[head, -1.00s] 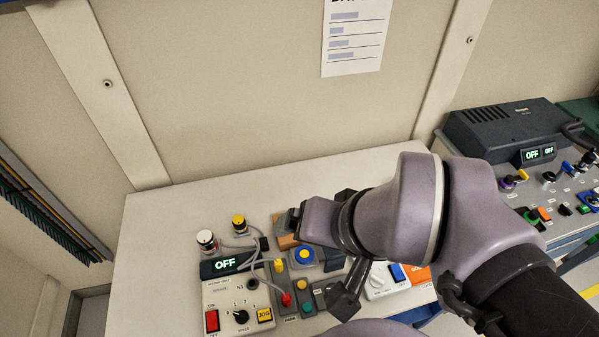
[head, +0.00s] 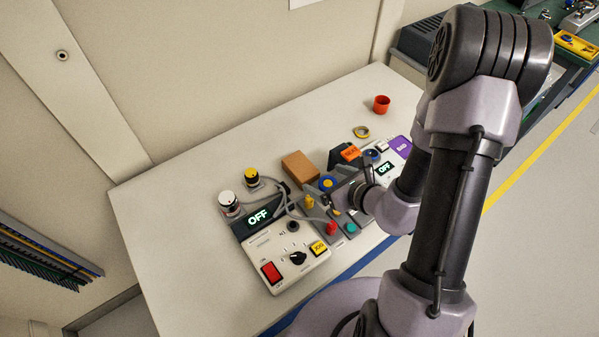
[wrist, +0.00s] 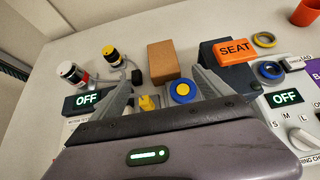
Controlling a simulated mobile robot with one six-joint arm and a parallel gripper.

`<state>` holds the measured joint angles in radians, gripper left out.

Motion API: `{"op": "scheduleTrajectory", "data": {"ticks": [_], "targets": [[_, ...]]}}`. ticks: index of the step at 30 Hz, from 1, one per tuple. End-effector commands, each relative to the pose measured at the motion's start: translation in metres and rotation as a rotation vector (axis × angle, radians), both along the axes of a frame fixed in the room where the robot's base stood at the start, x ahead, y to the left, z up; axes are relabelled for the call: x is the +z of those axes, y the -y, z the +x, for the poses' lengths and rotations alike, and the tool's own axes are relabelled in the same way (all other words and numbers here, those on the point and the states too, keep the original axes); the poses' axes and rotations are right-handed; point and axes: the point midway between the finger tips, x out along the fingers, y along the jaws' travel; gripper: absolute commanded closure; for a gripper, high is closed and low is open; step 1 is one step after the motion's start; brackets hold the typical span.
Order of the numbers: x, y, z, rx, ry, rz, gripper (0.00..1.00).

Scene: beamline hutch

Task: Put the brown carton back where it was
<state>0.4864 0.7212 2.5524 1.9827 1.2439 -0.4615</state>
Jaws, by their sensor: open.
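The brown carton (head: 300,166) lies on the bench behind the control boxes, just behind a blue-and-yellow round button (head: 327,183). In the wrist view the carton (wrist: 161,60) is ahead, centred beyond my fingertips. My gripper (wrist: 162,77) is open and empty, its two fingers spread apart on either side of the button and short of the carton. In the head view my gripper (head: 343,195) is low over the control boxes, in front of the carton and to its right, partly hidden by my arm.
A tape roll (head: 362,132) and red cup (head: 381,104) are farther right. Bench behind the carton is clear.

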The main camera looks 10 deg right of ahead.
Motion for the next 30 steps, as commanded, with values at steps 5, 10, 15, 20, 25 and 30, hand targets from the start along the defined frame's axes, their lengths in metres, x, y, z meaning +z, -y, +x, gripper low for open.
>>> {"op": "scheduleTrajectory", "data": {"ticks": [5,10,15,20,25,30], "targets": [[-0.026,-0.008,0.019,0.005,0.007,-0.003,0.11],[-0.042,-0.022,0.048,0.005,0.000,0.001,0.11],[-0.056,-0.031,0.072,0.004,0.001,0.000,0.11],[-0.067,-0.034,0.085,0.002,0.001,0.001,0.11],[-0.090,-0.039,0.111,0.005,0.002,0.001,0.11],[-0.093,-0.042,0.119,0.002,0.000,0.001,0.11]]}}
